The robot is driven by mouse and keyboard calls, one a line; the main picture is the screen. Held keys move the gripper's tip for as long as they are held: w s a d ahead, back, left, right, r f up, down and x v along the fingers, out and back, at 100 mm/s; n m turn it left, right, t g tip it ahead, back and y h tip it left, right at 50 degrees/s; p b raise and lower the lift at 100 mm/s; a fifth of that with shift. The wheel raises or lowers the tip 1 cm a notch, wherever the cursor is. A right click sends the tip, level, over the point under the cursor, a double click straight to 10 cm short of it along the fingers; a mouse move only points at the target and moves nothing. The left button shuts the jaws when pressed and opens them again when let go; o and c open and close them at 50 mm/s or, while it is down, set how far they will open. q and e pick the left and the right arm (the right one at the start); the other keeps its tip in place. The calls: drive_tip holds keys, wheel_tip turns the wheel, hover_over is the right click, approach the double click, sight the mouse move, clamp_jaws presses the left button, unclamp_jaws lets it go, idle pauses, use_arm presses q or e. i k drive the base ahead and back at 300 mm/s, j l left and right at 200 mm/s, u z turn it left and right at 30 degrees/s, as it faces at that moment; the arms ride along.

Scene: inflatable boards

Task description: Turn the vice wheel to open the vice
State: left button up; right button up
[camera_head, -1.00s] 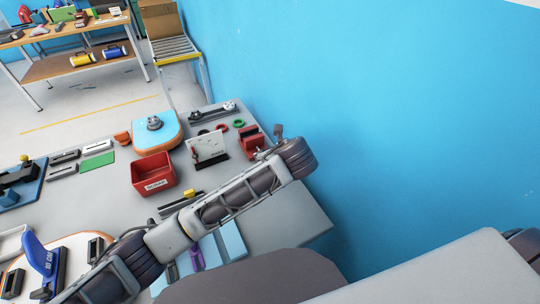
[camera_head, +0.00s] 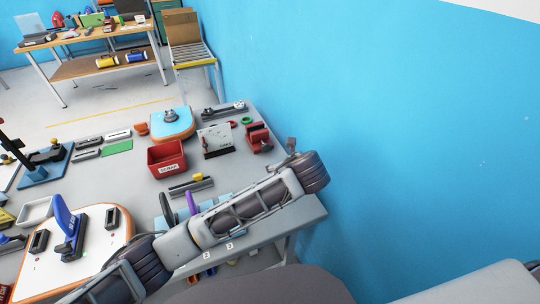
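A small red vice-like device (camera_head: 258,139) stands on the grey workbench near the blue wall. Its wheel cannot be made out. My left arm reaches across the bench from the lower left, and its end is just right of and nearer than the red device. Only a small grey part of the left gripper (camera_head: 291,146) shows past the wrist, apart from the red device in the picture. The fingers are mostly hidden, so their opening cannot be told. My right gripper is out of view.
A red bin (camera_head: 167,159), a white panel on a stand (camera_head: 215,141) and a blue pad with an orange rim (camera_head: 172,125) are on the bench (camera_head: 235,183). A blue upright tool (camera_head: 69,222) stands on a white board. The blue wall (camera_head: 400,120) bounds the right side.

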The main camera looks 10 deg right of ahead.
sight(265, 147)
drive_tip(key=k+l, duration=0.1)
drive_tip(key=k, duration=1.05)
